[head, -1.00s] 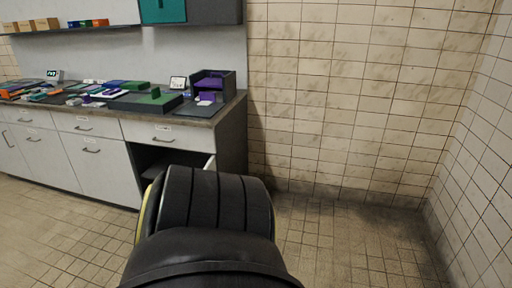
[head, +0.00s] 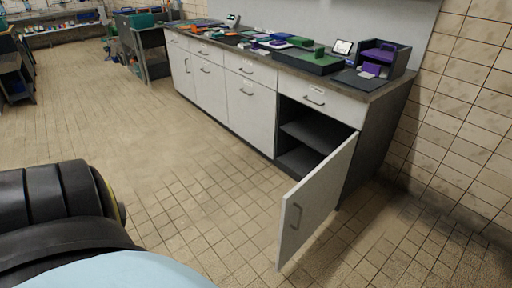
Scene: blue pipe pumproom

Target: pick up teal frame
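I cannot pick out a teal frame for sure. Many small flat coloured items lie on the long counter (head: 388,88), too small to tell apart; some look green, purple, orange or bluish. A dark tray with a green block (head: 312,54) lies towards its right end. Neither gripper is in view. A black link of my own arm fills the lower left of the head view, with no fingers showing.
A white cabinet door (head: 318,200) stands open into the room at the counter's right end, before a dark shelved compartment (head: 312,135). A dark organiser (head: 385,58) holds purple pieces. Another bench (head: 150,40) stands farther back. The tiled floor at left centre is clear.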

